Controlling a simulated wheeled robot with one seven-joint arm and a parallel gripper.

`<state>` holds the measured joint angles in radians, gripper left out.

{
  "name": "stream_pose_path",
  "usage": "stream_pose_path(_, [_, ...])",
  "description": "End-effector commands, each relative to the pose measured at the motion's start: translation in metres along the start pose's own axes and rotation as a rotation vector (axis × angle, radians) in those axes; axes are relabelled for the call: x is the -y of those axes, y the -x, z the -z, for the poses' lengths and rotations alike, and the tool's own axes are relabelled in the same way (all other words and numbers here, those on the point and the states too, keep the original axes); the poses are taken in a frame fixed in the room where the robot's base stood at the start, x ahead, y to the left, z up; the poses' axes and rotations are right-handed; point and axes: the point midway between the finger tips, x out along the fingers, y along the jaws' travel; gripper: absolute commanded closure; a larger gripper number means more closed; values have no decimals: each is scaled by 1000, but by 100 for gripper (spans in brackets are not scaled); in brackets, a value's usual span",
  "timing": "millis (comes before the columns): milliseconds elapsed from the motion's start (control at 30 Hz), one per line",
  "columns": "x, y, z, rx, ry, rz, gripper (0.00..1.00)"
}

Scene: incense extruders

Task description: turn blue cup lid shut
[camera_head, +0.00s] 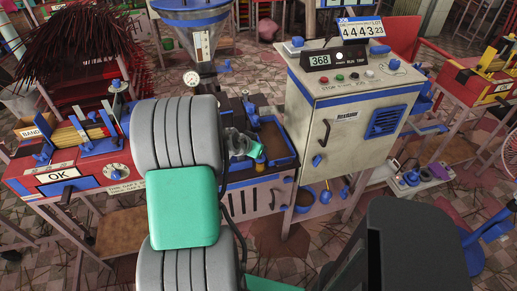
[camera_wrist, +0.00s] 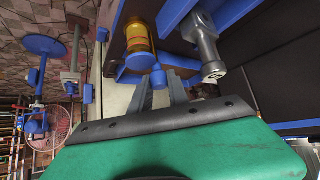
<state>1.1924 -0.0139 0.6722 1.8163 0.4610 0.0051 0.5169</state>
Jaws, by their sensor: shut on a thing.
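In the wrist view, my gripper (camera_wrist: 162,86) has its two grey fingers closed around a small blue knob (camera_wrist: 157,76). The knob is at the edge of a round blue lid (camera_wrist: 141,61), which sits against an amber, see-through cup (camera_wrist: 138,36). The lid appears to touch the cup's end; I cannot tell how far it is turned. In the head view, my arm covers much of the middle, and part of my gripper (camera_head: 241,143) shows over the workbench.
A grey metal nozzle (camera_wrist: 207,46) on a blue mount is close to the fingers. In the head view, a blue tray (camera_head: 287,163) lies right of my gripper. A beige control cabinet (camera_head: 345,128) stands at the right, and a red table (camera_head: 30,180) with incense racks at the left.

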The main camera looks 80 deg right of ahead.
Motion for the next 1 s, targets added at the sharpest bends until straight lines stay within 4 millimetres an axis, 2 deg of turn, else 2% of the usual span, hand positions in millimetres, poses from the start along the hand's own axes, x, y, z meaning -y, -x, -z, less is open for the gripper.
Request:
stream_pose_path(667, [0, 0, 1, 0, 47, 48, 100])
stream_pose_path(700, [0, 0, 1, 0, 47, 48, 76])
stream_pose_path(933, [0, 0, 0, 0, 47, 47, 58])
stream_pose_path(1000, [0, 0, 0, 0, 47, 47, 57])
